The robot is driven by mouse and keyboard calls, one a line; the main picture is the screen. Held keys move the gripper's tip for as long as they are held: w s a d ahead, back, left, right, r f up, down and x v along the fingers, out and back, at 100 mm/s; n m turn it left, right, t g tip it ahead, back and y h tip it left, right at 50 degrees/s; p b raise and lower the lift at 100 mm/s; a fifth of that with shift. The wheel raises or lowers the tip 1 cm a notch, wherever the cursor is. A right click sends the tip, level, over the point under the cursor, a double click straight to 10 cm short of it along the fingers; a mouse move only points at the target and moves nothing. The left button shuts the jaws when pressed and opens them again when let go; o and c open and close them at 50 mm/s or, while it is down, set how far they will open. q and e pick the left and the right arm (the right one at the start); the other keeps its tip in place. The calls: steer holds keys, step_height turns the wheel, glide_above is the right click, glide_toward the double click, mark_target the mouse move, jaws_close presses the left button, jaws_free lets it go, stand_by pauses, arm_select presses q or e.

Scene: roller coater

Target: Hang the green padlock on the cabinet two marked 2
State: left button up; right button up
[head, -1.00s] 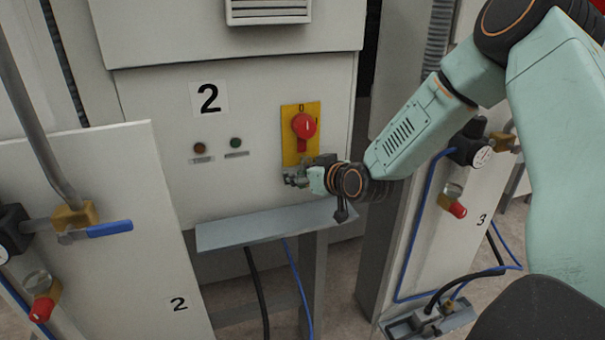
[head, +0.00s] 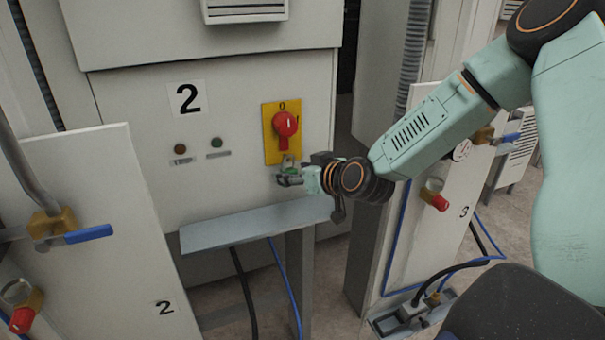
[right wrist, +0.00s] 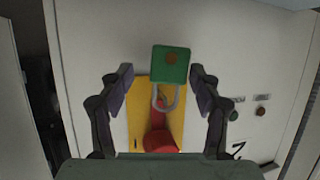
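The green padlock (head: 290,168) is just below the red switch handle (head: 286,124) on cabinet two (head: 232,175). In the right wrist view the padlock (right wrist: 171,64) shows its green body with the grey shackle at the red handle (right wrist: 160,138). It appears to hang there by the shackle, though the exact contact is hard to tell. My right gripper (head: 288,178) is in front of the padlock. Its two fingers are spread on either side of the padlock, with a clear gap on the left and a narrow one on the right. My left gripper is out of view.
A grey shelf (head: 255,226) juts out below my right gripper. A white panel marked 2 (head: 100,220) with a blue-handled valve (head: 88,234) stands at the left.

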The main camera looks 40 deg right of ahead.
mark_target(293, 172)
steer(key=shift+v, duration=1.35)
steer(key=shift+s+r, duration=0.15)
steer(key=shift+s, duration=0.15)
steer(key=shift+a, duration=0.1)
